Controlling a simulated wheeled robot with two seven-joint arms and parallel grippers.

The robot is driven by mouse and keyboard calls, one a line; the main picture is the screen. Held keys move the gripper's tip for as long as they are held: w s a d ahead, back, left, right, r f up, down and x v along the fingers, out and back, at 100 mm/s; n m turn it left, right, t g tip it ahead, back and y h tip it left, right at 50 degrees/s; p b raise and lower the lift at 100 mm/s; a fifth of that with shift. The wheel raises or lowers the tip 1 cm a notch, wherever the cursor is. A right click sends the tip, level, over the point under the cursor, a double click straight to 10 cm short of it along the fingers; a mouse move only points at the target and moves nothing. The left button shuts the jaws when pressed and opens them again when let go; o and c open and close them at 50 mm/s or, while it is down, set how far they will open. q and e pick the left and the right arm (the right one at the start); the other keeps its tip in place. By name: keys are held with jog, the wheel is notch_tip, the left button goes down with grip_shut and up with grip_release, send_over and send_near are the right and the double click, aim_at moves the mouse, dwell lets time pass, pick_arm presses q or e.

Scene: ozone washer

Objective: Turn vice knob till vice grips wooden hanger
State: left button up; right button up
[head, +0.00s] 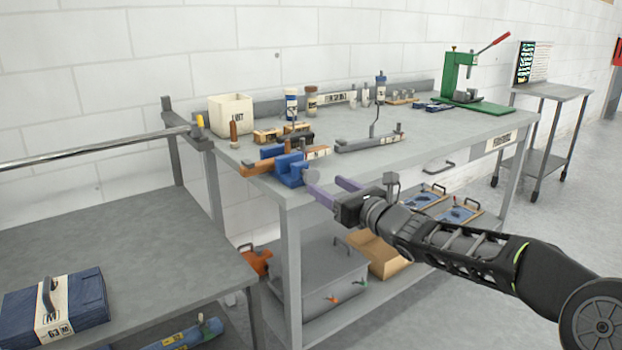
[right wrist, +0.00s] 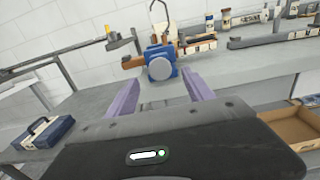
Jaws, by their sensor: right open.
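The blue vice (head: 290,168) is mounted at the near left corner of the grey workbench (head: 400,150). Its round grey knob (head: 311,176) faces my right gripper (head: 331,189); it also shows in the right wrist view (right wrist: 160,68). The wooden hanger (head: 257,168) is an orange-brown bar at the vice, reaching out to its left, also in the right wrist view (right wrist: 133,63). Whether the jaws touch it is hidden. My right gripper is open and empty, its purple fingers pointing at the vice. In the right wrist view the knob appears between the fingertips. My left gripper is out of view.
A white bin (head: 231,116), bottles and tools stand on the bench behind the vice. A green press (head: 458,80) is at its far right end. A lower table with a blue case (head: 85,300) is at left. A cardboard box (head: 378,254) sits on the shelf below.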

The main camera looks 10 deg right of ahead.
aim_at(313, 178)
jog(key=p+x, duration=0.1)
jog(key=x, duration=0.6)
jog(key=shift+w, duration=0.2)
jog(key=shift+c, duration=0.3)
grip_shut()
jog(key=shift+m, duration=0.4)
